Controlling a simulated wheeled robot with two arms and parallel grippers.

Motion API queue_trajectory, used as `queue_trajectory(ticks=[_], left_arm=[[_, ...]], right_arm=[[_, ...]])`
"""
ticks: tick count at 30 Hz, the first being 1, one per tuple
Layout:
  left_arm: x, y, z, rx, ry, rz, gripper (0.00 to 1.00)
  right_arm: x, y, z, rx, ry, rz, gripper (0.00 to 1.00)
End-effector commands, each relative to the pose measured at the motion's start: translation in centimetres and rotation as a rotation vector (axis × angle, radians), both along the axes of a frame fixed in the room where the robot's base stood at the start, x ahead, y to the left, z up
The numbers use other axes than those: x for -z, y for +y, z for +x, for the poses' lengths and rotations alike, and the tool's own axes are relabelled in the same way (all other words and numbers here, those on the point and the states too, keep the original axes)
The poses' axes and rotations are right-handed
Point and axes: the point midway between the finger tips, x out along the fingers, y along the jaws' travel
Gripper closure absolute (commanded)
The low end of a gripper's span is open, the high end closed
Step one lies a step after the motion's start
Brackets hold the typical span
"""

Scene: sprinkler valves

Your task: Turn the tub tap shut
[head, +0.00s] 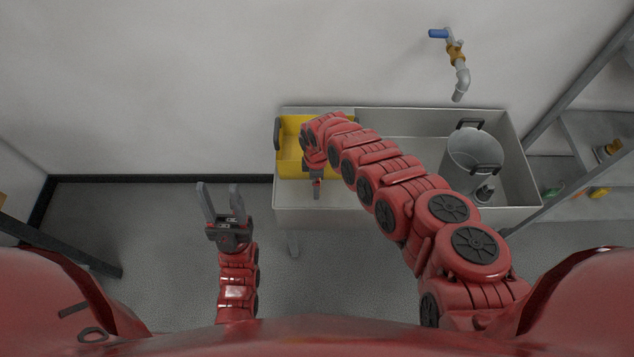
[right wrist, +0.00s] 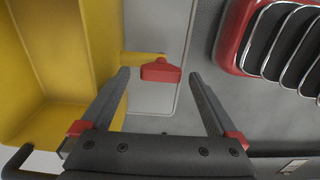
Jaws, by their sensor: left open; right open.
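The yellow tub (head: 291,133) sits at the left end of the grey sink; its yellow wall (right wrist: 75,50) fills the left of the right wrist view. A yellow tap body (right wrist: 140,59) sticks out from the tub, with a red handle (right wrist: 160,72) on it. My right gripper (head: 317,187) is at the tub's front right, seen mostly end-on in the head view. In the right wrist view it is open, and the red handle appears between its fingertips; contact cannot be told. My left gripper (head: 217,187) is open and empty over the floor, left of the sink.
A grey bucket (head: 473,152) with dark handles stands at the sink's right end. A wall tap with a blue lever (head: 438,34) hangs above the sink. Grey shelving (head: 592,130) stands at the right. The floor (head: 130,215) on the left is clear.

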Motion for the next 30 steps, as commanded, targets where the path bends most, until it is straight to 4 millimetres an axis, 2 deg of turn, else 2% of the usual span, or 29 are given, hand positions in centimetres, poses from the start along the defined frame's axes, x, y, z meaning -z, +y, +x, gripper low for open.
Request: queue_trajectory(ticks=[4,13,14,27,28,30], left_arm=[[0.17,0.00,0.00,0.000,0.000,0.000,0.50],[0.16,0.00,0.00,0.000,0.000,0.000,0.50],[0.17,0.00,0.00,0.000,0.000,0.000,0.50],[0.17,0.00,0.00,0.000,0.000,0.000,0.50],[0.16,0.00,0.00,0.000,0.000,0.000,0.50],[0.16,0.00,0.00,0.000,0.000,0.000,0.50]], right_arm=[[0.77,-0.16,-0.13,0.002,0.001,-0.002,0.05],[0.80,-0.20,-0.11,0.001,0.001,-0.003,0.05],[0.80,-0.20,-0.11,0.001,0.001,-0.003,0.09],[0.77,-0.19,-0.09,0.001,0.001,-0.003,0.88],[0.77,-0.19,-0.09,0.001,0.001,-0.003,0.91],[0.77,-0.18,-0.09,0.003,0.001,-0.003,0.91]])
